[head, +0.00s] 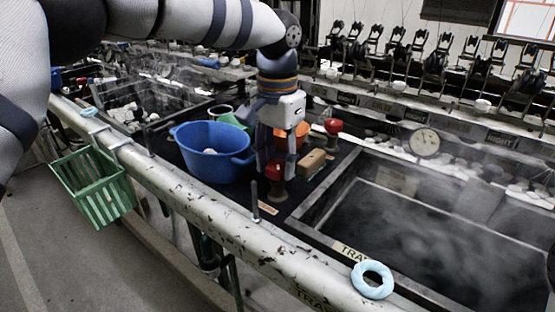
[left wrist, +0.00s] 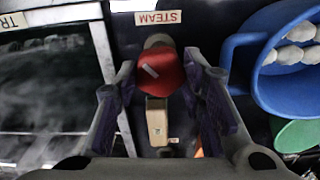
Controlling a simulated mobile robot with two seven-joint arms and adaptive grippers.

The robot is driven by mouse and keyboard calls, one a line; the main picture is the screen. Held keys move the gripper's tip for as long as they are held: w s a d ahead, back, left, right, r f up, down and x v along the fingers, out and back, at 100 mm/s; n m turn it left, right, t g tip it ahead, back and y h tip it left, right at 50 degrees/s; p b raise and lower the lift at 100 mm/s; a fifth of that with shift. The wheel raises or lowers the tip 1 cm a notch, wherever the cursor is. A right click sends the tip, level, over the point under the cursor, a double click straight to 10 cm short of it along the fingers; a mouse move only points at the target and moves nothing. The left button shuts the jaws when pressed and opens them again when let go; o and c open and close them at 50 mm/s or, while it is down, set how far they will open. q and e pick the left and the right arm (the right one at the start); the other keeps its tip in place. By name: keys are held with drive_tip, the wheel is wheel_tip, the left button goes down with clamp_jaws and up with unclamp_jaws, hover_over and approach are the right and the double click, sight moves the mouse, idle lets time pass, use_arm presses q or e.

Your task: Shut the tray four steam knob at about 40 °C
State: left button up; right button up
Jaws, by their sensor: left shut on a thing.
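A red steam knob (head: 274,171) stands on a brass-coloured base at the front of the dark ledge, left of the steaming tray (head: 322,207). My left gripper (head: 270,163) points down over it, its fingers shut on the knob's sides. In the left wrist view the red knob (left wrist: 160,74), with a pale line slanting across its top, sits between the fingertips (left wrist: 158,82), beside a STEAM label (left wrist: 158,17). A round dial (head: 425,142) stands at the tray's back edge; its reading is too small to tell. My right gripper is not in view.
A blue basin (head: 205,165) stands close left of the gripper. An orange bowl (head: 300,134), a brown block (head: 312,162) and a second red knob (head: 333,126) are just behind. A green basket (head: 95,185) and a pale blue ring (head: 372,279) are on the front rail.

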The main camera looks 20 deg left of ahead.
sight(278, 164)
use_arm(q)
drive_tip(key=m, duration=0.2)
drive_tip(key=shift+r+m, duration=0.1)
drive_tip(key=shift+m, duration=0.3)
drive_tip(key=m, duration=0.5)
drive_tip(key=shift+p, duration=0.35)
drive_tip(key=shift+m, duration=0.4)
drive_tip(key=o, duration=1.1)
drive_tip(key=shift+o, duration=0.2)
wheel_tip(278, 164, up, 12)
